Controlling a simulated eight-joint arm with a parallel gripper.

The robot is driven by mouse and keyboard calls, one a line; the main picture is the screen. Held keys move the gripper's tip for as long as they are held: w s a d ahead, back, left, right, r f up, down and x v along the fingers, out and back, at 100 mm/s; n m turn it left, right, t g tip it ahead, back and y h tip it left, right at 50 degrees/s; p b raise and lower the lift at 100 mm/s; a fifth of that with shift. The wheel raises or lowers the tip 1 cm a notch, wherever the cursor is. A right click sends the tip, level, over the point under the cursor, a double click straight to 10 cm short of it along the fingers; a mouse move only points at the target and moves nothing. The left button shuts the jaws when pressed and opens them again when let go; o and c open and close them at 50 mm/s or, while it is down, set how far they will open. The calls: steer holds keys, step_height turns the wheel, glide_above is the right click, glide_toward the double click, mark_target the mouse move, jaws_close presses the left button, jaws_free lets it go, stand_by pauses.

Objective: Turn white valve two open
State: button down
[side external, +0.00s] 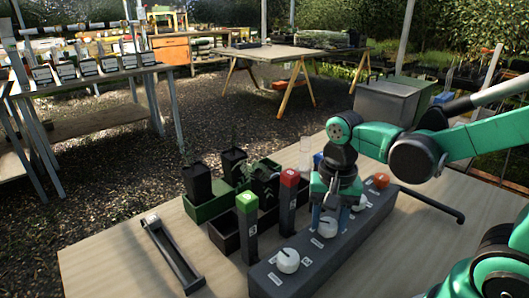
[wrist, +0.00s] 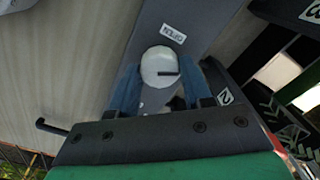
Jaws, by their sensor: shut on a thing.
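The white valve two (wrist: 160,64) is a round knob on a long dark grey block (side external: 262,278). It also shows in the side external view (side external: 327,229), below my gripper. My gripper (wrist: 160,84) points down with its two blue fingers on either side of the knob, shut on it. A short dark mark on the knob points right in the wrist view. An OPEN label (wrist: 173,34) lies above the knob there, and a label with a 2 (wrist: 225,97) lies to its lower right. The lower part of the knob's sides is partly hidden by the fingers.
Other white knobs stand on the block, one at the near end (side external: 288,261) and one farther back (side external: 360,203). An orange knob (side external: 380,180) is at the far end. Green-topped (side external: 247,228) and red-topped (side external: 288,203) posts stand close left.

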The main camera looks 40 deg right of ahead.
mark_target(328, 222)
steer(key=n, duration=0.6)
steer(key=shift+n, duration=0.3)
steer(key=n, duration=0.6)
stand_by(0.4)
steer(key=shift+c, duration=1.8)
jaws_free()
steer(key=shift+r, duration=2.8)
